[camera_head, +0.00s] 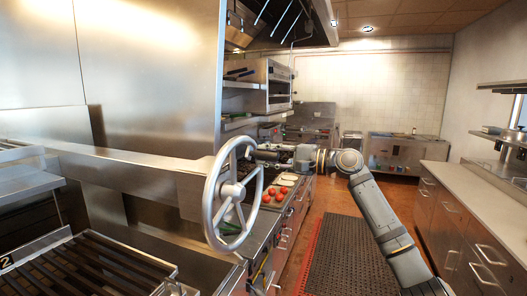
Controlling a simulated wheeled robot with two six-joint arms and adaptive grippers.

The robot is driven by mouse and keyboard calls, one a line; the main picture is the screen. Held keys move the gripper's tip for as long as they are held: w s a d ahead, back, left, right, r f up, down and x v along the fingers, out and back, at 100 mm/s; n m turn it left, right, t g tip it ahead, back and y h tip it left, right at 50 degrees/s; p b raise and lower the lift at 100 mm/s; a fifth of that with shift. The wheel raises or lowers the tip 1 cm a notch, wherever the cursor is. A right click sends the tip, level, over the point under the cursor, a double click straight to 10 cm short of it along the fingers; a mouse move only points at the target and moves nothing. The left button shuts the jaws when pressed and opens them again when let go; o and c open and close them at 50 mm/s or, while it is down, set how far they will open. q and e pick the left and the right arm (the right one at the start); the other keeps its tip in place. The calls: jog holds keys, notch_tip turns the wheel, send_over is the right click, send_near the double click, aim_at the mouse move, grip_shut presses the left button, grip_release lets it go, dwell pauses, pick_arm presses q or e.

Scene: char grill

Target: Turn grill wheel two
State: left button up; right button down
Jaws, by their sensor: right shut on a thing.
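A large grey spoked grill wheel (209,196) stands upright on the end of a horizontal metal beam (135,167), left of centre. My right arm comes in from the lower right. Its gripper (262,152) is at the upper right of the wheel and is shut on the wheel rim. The fingertips are small and partly overlap the rim. A black-barred grill grate (85,268) with a number 2 plate (6,262) at its left edge lies below the beam. My left gripper is not in view.
Red tomatoes (270,193) and other food sit in trays on the counter behind the wheel. A dark floor mat (345,255) lies in the aisle. A counter with drawers (470,225) lines the right side. A steel wall panel (150,70) stands behind the beam.

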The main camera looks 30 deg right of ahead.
jog(key=w+d+f+m+b, duration=0.1)
jog(key=w+d+f+m, duration=0.2)
jog(key=f+m, duration=0.5)
jog(key=shift+d+f+m, duration=0.4)
jog(key=shift+d+f, duration=0.05)
jog(key=shift+f, duration=0.65)
jog(key=shift+w, duration=0.1)
